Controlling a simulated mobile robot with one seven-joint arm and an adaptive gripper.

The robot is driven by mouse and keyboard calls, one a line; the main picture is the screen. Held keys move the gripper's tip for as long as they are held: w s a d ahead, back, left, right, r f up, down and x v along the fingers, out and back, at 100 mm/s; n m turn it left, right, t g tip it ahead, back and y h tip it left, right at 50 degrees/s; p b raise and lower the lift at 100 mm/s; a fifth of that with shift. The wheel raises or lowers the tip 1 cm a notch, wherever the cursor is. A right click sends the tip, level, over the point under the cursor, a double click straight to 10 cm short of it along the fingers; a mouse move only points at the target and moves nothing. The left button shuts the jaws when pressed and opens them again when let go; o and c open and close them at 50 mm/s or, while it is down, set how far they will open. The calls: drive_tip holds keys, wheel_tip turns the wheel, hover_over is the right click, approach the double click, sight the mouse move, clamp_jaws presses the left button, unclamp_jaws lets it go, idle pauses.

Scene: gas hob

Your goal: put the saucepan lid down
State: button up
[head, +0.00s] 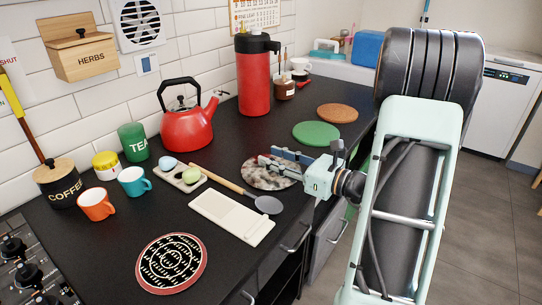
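My gripper (268,157) reaches in from the right over the dark worktop, its fingers pointing left. The two fingers show apart, with a gap between them, and I see nothing held there. Below and behind the fingers is a round mottled stone-look disc (257,181) on the worktop, partly covered by the gripper. I cannot tell whether the fingers touch it. I cannot make out a saucepan lid or a saucepan anywhere in this view. Part of a hob (36,280) with black knobs shows at the bottom left.
Left of the disc are a spoon (268,204), a white board (225,214) and a spoon rest (184,177). A red kettle (186,130) and red flask (253,85) stand behind. Green (316,133), brown (337,113) and patterned (172,262) mats lie bare.

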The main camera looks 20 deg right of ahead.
drive_tip(key=p+v, duration=0.1)
drive_tip(key=v, duration=1)
drive_tip(key=shift+w+r, duration=0.1)
